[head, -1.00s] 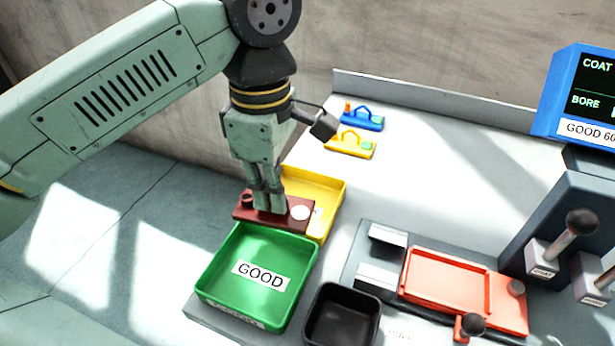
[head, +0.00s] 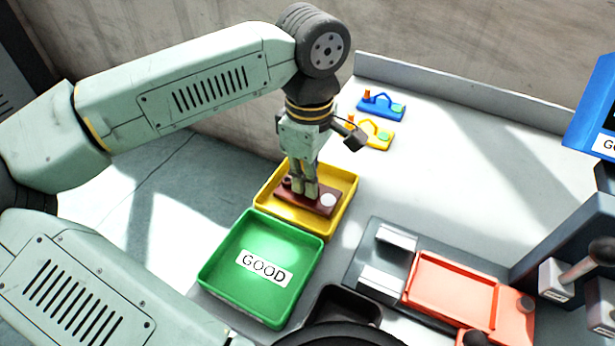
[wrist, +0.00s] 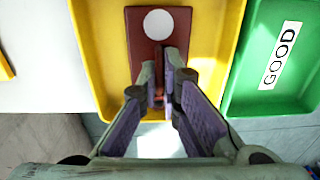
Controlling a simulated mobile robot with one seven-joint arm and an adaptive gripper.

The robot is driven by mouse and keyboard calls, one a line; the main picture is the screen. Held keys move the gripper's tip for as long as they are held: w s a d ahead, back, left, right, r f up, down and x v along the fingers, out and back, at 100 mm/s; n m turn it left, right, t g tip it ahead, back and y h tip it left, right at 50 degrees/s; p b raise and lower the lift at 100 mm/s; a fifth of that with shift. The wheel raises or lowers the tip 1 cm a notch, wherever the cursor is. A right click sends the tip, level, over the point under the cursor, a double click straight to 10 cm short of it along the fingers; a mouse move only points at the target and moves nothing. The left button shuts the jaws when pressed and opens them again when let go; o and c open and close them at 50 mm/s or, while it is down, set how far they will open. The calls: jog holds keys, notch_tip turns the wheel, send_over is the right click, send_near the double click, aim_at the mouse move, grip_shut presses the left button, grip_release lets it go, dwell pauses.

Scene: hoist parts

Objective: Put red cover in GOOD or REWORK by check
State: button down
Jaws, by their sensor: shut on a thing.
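The dark red cover (head: 322,207) is a flat plate with a pale round disc at one end and a small round feature at the other. The wrist view shows the cover (wrist: 175,48) within the yellow tray's walls (wrist: 92,60). The green tray (head: 225,245), labelled GOOD, is empty beside it. No label shows on the yellow tray.
A black bin (head: 345,302) stands right of the green tray, partly hidden by my arm. An orange fixture (head: 452,285) and a grey lever box (head: 575,235) are at right. Blue (head: 380,104) and yellow (head: 378,135) parts lie at the back. The bench middle is clear.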

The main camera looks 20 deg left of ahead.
jog(key=shift+f, duration=0.25)
jog(key=shift+f, duration=0.15)
jog(key=shift+f+b, duration=0.1)
jog(key=shift+b, duration=0.25)
jog(key=c, duration=1.8)
grip_release()
notch_tip(320, 180, up, 12)
jog(key=shift+w+r+b, duration=0.25)
jog(key=shift+b, duration=0.15)
